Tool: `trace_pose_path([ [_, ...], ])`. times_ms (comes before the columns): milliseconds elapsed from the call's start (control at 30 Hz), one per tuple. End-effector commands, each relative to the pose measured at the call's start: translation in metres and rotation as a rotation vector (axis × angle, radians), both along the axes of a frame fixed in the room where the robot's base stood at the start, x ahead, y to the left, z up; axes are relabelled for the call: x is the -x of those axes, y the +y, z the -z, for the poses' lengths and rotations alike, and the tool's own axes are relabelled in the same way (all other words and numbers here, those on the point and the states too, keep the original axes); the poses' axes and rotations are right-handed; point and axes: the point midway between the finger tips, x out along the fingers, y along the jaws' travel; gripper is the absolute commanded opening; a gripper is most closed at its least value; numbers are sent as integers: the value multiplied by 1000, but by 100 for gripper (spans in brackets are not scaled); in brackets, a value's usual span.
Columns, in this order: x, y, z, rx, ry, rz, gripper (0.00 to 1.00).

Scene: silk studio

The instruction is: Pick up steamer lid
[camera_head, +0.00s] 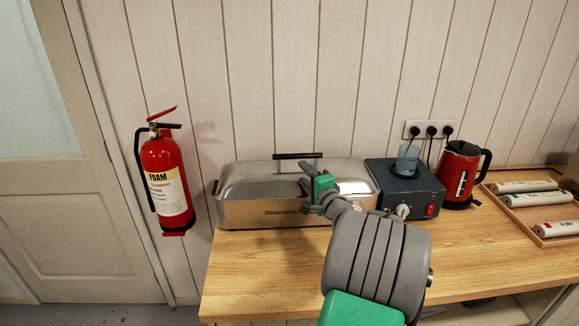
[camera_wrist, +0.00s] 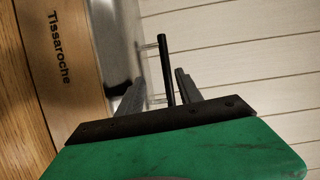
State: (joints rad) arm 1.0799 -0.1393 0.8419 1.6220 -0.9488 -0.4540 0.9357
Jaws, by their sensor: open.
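In the wrist view, the handle (camera_wrist: 166,66) shows between my two open fingers (camera_wrist: 160,77), apart from both. I cannot tell how far the fingertips reach past the bar. The lid (camera_wrist: 118,42) lies left of the fingers there.
A dark control box (camera_head: 403,186) with a bluish cup (camera_head: 408,158) stands right of the steamer. Beyond are a red kettle (camera_head: 460,172) and a wooden tray (camera_head: 541,237) with rolls. A fire extinguisher (camera_head: 165,180) hangs left. The front counter (camera_head: 265,268) is clear.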

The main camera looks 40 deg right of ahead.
Motion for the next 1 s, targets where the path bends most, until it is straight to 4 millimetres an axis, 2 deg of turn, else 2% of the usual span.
trace_pose_path([
  [33,6,-11,-2,-22,-29,23,42],
  [133,4,-22,-6,-38,-54,39,42],
  [367,-27,-33,-10,-36,-52,43,42],
  [533,-56,-40,-9,-35,-50,43,42],
  [800,-63,-41,-7,-34,-50,42,42],
  [1000,-63,-41,-7,-33,-50,41,27],
])
